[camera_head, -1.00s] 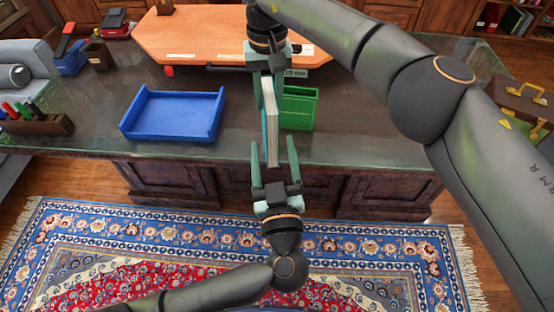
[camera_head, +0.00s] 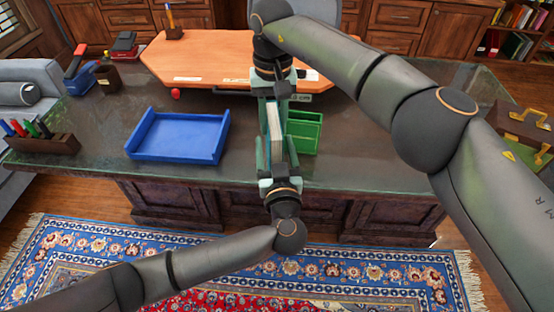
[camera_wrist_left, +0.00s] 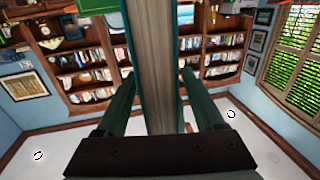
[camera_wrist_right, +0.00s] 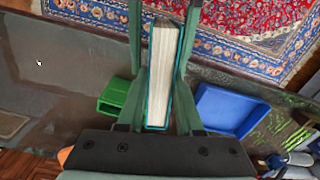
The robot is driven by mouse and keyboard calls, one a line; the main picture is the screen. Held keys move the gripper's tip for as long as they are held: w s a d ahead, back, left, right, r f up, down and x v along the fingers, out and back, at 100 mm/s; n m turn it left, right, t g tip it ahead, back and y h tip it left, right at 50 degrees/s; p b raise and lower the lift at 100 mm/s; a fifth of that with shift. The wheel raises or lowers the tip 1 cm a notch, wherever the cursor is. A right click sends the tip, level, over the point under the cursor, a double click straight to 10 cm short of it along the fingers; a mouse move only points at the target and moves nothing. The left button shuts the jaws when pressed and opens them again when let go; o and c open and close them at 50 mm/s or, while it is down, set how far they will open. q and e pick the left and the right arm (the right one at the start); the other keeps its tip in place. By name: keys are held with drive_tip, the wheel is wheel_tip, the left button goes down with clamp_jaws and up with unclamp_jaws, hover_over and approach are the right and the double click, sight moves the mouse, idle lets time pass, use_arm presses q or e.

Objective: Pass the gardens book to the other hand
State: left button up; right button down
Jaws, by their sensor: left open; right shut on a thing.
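The gardens book (camera_head: 275,125) is a thin book with teal covers and pale page edges, held upright over the front of the desk. My right gripper (camera_head: 273,102) comes from above and is shut on its upper end; the book also shows in the right wrist view (camera_wrist_right: 160,75). My left gripper (camera_head: 277,148) is below, pointing up, open, with its fingers on both sides of the book's lower end. In the left wrist view the book (camera_wrist_left: 155,50) stands between the fingers with a gap visible on the right. The book's title is not readable.
A blue tray (camera_head: 180,158) lies on the dark desk (camera_head: 80,135) to the left. A green tray (camera_head: 304,132) sits close behind the book on the right. A pen holder (camera_head: 42,146) stands at the left end and a brown case (camera_head: 524,130) at the right.

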use_arm(q)
drive_tip(key=shift+w+a, duration=0.1)
drive_tip(key=shift+w, duration=0.4)
clamp_jaws()
use_arm(e)
drive_tip(key=shift+a, duration=0.1)
idle(1.0)
use_arm(q)
drive_tip(key=shift+r, duration=0.1)
use_arm(e)
drive_tip(key=shift+c, duration=2.4)
unclamp_jaws()
